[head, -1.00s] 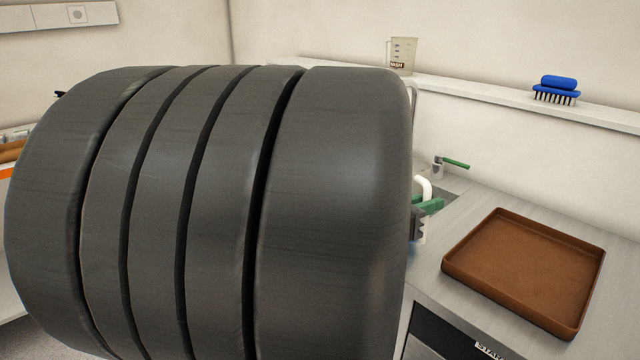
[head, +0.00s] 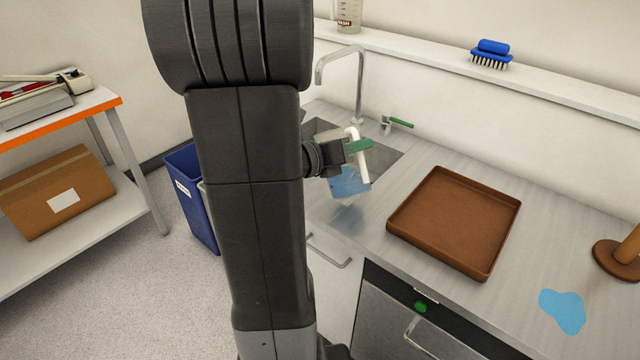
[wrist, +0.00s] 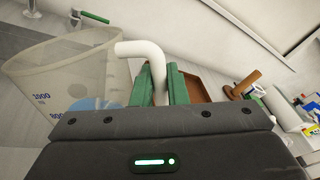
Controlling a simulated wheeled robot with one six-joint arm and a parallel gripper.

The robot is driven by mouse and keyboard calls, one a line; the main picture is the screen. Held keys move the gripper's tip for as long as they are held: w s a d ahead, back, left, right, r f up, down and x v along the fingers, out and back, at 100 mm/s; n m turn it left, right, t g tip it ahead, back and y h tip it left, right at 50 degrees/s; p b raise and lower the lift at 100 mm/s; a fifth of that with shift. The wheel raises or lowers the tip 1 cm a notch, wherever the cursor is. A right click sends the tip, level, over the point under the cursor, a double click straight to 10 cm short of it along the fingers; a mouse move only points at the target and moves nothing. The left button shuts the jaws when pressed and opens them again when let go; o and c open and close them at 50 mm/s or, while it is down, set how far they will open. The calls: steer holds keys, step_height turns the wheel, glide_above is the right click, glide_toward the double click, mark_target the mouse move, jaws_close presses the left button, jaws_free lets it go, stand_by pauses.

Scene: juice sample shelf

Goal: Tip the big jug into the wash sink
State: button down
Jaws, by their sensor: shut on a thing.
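The big jug (wrist: 70,75) is translucent with blue volume marks and a white handle (wrist: 150,60); blue liquid shows low in it. In the head view the jug (head: 349,183) hangs near the front edge of the wash sink (head: 388,162), roughly upright with perhaps a slight tilt. My gripper (wrist: 160,85) is shut on the handle, with a green finger on each side of it. It also shows in the head view (head: 350,147). My arm hides part of the sink and jug. I cannot tell the exact height above the counter.
A tall faucet (head: 361,85) and a green-levered tap (head: 397,123) stand behind the sink. A brown tray (head: 398,222) and a blue puddle (head: 563,311) are on the counter to the right. A blue bin (head: 190,195) stands left. A shelf holds a brush (head: 490,53) and a beaker (head: 348,14).

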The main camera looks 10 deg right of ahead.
mark_target(346, 135)
steer(key=shift+w+a+r+n+g+p, duration=0.15)
steer(key=shift+w+r+n+p, duration=0.35)
steer(key=shift+p, duration=0.65)
steer(key=shift+w+a+r+n+g+p, duration=0.2)
steer(key=shift+w+n+p, duration=0.4)
steer(key=shift+p, duration=0.55)
steer(key=shift+f, duration=0.1)
steer(key=shift+w+n+p, duration=0.35)
steer(key=shift+n+p, duration=0.15)
steer(key=shift+p, duration=0.25)
steer(key=shift+w+a+f+n+g+p, duration=0.15)
steer(key=shift+w+f+n+g+p, duration=0.1)
steer(key=shift+w+f+n+p, duration=0.4)
steer(key=shift+w+a+r+n+g+p, duration=0.15)
steer(key=shift+w+n+p, duration=0.35)
steer(key=shift+p, duration=0.3)
steer(key=shift+w+a+n+g+p, duration=0.15)
steer(key=shift+w+n+p, duration=0.1)
steer(key=shift+w+p, duration=0.4)
steer(key=shift+n+g, duration=0.3)
steer(key=shift+n, duration=0.5)
steer(key=shift+w+a+f+p, duration=0.1)
steer(key=shift+w+f+p, duration=0.25)
steer(key=shift+w+p, duration=0.2)
steer(key=shift+w+a+f+p, duration=0.15)
steer(key=shift+w+f+p, duration=0.2)
steer(key=shift+w, duration=0.35)
steer(key=shift+w+a+f+p, duration=0.1)
steer(key=shift+w+f+p, duration=0.2)
steer(key=shift+w+p, duration=0.3)
